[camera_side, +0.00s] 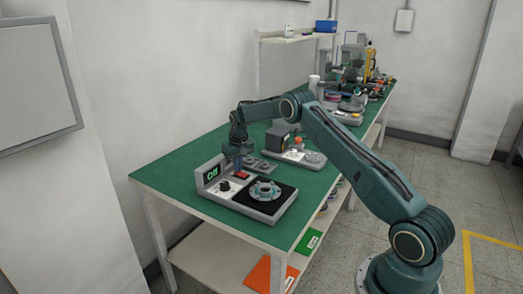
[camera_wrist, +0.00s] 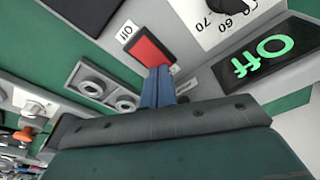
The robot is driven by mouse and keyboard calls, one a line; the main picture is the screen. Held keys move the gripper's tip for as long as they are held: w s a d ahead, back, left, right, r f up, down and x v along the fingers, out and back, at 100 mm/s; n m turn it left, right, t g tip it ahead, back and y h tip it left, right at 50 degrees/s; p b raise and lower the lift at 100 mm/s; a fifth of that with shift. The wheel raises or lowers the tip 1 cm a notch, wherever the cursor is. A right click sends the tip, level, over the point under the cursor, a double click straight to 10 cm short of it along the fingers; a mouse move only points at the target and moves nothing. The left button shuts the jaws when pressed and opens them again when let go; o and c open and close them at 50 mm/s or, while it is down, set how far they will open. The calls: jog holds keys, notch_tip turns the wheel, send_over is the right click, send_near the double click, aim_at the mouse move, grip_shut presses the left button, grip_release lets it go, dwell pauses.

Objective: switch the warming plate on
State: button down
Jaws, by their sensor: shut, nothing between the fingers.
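The warming plate (camera_side: 262,214) stands near the front end of the green bench, with a black top and a round metal hub part (camera_side: 265,190) on it. Its display (camera_side: 212,175) reads "Off" in green, and it also shows in the wrist view (camera_wrist: 263,55). Its red switch (camera_wrist: 153,50) has an "Off" label beside its upper left end. My gripper (camera_wrist: 163,72) is shut and empty, with its blue fingertips at the lower end of the red switch. I cannot tell whether they touch it. In the side view my gripper (camera_side: 237,166) is above the switch area.
A dial (camera_wrist: 205,5) with numbers sits close to the switch. A grey unit with round fittings (camera_wrist: 98,88) lies just left in the wrist view. Another device (camera_side: 295,150) stands behind on the bench (camera_side: 165,173). The bench's front left corner is clear.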

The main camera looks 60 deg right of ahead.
jog(key=shift+f, duration=0.35)
jog(key=shift+r, duration=0.1)
dwell(0.3)
jog(key=shift+r, duration=3.45)
jog(key=s+a+r+n+t, duration=0.1)
jog(key=s+a+r+n, duration=0.1)
jog(key=s+a+r, duration=0.85)
jog(key=s+a+r+n+t, duration=0.1)
jog(key=s+a+r, duration=0.5)
jog(key=r, duration=0.7)
jog(key=s+a+f+n+t, duration=0.1)
jog(key=s+a, duration=0.4)
jog(key=s, duration=0.8)
jog(key=s+a+f+n+t, duration=0.1)
jog(key=s+a, duration=0.5)
jog(key=s, duration=0.7)
jog(key=shift+f+n+y, duration=0.4)
jog(key=shift+f+n, duration=0.1)
jog(key=shift+f, duration=0.15)
